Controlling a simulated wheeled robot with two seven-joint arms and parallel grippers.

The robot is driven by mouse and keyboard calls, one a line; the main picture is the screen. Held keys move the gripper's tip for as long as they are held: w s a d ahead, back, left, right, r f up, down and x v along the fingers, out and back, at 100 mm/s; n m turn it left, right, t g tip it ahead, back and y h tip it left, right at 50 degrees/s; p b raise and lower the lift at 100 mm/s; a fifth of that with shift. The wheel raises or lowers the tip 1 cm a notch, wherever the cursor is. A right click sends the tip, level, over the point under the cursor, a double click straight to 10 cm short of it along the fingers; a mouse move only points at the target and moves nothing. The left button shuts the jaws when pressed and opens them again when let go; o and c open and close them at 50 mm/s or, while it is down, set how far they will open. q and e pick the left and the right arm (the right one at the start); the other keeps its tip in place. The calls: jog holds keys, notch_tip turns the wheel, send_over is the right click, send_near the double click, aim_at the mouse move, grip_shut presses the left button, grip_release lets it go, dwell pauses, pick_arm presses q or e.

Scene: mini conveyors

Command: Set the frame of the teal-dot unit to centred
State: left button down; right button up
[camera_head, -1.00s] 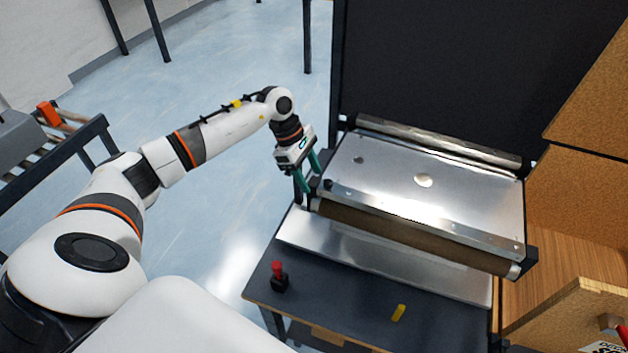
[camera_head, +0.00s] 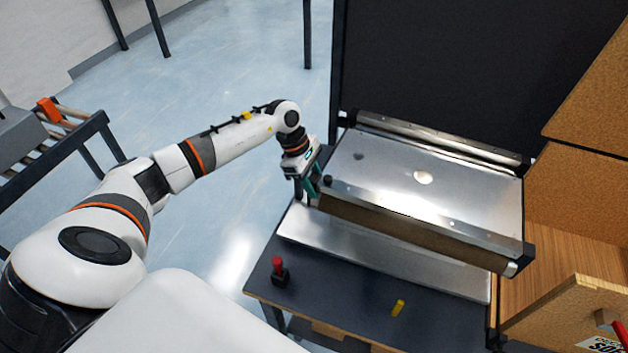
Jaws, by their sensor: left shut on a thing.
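The mini conveyor unit has a shiny metal top plate (camera_head: 400,178) with a brown roller (camera_head: 410,228) along its near edge. I take this upper part as the frame; no teal dot can be made out. My left gripper (camera_head: 307,192) is at the near left corner of the unit, beside a small black knob (camera_head: 328,180). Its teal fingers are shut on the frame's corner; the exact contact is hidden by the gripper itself. The frame sits above a bare metal sheet (camera_head: 370,252), looking slightly skewed to it. My right gripper is out of view.
The unit stands on a dark table (camera_head: 340,297) with a red-topped button or switch (camera_head: 279,269) and a yellow piece (camera_head: 398,308) at the front. A dark panel (camera_head: 430,70) rises behind. Wooden shelving (camera_head: 585,210) closes the right side.

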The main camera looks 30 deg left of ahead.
pick_arm(q)
jog(key=shift+s+d, duration=0.25)
jog(key=shift+d, duration=0.1)
jog(key=shift+s+d+r+n, duration=0.1)
jog(key=shift+s+d+n, duration=0.1)
jog(key=shift+n, duration=0.1)
jog(key=shift+w, duration=0.1)
jog(key=c, duration=1)
grip_release()
jog(key=shift+b, duration=0.3)
jog(key=b+v, duration=0.2)
jog(key=v, duration=1)
